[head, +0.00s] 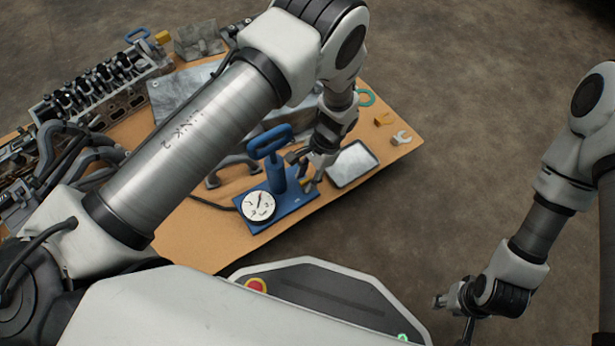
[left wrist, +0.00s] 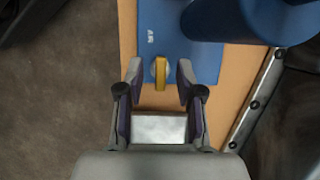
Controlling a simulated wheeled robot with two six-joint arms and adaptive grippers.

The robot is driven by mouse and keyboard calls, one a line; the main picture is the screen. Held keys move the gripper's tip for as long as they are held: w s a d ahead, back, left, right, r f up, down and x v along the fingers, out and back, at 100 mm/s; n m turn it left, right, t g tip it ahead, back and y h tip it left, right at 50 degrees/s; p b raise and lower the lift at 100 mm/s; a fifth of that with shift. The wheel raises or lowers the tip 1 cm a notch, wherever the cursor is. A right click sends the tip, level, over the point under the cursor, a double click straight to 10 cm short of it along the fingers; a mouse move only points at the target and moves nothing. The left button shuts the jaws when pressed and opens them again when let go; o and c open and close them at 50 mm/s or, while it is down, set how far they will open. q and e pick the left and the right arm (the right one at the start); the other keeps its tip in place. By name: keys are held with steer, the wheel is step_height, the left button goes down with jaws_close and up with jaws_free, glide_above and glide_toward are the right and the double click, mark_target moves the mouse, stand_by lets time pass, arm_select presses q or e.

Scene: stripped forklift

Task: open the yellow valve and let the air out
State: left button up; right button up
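My left gripper (left wrist: 159,70) is open, one fingertip on each side of the valve with a gap on both sides. In the head view the left gripper (head: 306,172) is over the pump base (head: 290,204) and the valve (head: 308,187) is partly hidden by it. The white gauge (head: 258,206) faces up; its reading is too small to tell. My right gripper (head: 453,312) is open and empty, away from the table.
The blue pump handle (head: 270,140) stands close beside the left gripper. A shallow metal tray (head: 353,164) lies right of the base.

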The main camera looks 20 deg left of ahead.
arm_select(q)
jaws_close()
